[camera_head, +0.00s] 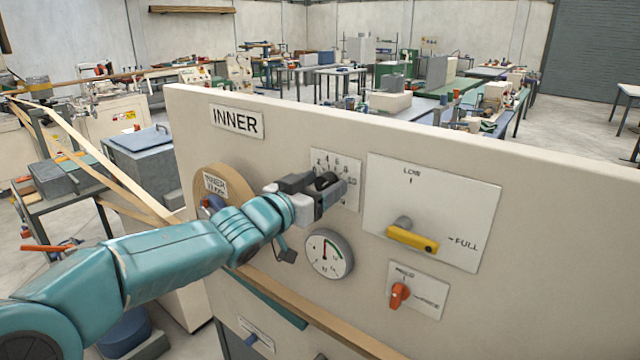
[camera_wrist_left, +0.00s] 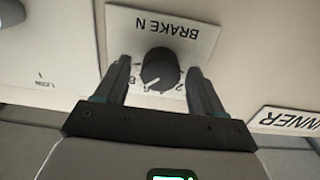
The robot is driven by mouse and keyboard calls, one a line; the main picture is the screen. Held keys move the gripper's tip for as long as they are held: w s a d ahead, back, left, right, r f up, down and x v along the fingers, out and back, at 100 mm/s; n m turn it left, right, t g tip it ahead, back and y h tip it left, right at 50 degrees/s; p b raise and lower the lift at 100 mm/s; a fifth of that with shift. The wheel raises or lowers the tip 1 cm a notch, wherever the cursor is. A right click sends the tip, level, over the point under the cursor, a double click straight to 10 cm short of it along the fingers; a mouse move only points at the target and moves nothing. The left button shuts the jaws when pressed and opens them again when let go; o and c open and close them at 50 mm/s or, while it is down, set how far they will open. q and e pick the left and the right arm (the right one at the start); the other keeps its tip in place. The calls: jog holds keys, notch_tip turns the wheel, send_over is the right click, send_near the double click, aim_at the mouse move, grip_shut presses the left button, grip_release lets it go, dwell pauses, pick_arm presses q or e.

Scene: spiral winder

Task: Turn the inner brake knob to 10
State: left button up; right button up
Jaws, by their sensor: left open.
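The inner brake knob (camera_wrist_left: 160,68) is a round black knob on a white plate (camera_wrist_left: 208,40) marked BRAKE N, seen upside down in the left wrist view. A pale line on the knob points to its lower-left side; the number there is too small to read surely. My left gripper (camera_wrist_left: 158,66) is open, with one finger on each side of the knob; contact is not clear. In the head view, my left gripper (camera_head: 324,192) is at the numbered plate (camera_head: 350,167) and hides much of the knob. My right gripper is not in view.
The panel carries an INNER label (camera_head: 238,120) and a gauge (camera_head: 329,254) just below my gripper. A yellow lever (camera_head: 412,239) and an orange knob (camera_head: 399,295) are to the right.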

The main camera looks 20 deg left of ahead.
pick_arm(q)
jog(key=shift+w, duration=0.1)
jog(key=c, duration=1.1)
jog(key=shift+o, duration=0.2)
jog(key=shift+f+m, duration=0.1)
jog(key=shift+m, duration=0.2)
jog(key=shift+m+b, duration=0.6)
jog(key=shift+m, duration=0.4)
jog(key=shift+m+b, duration=0.55)
jog(key=shift+m, duration=1.25)
jog(key=o, duration=1.1)
jog(key=shift+c, duration=0.2)
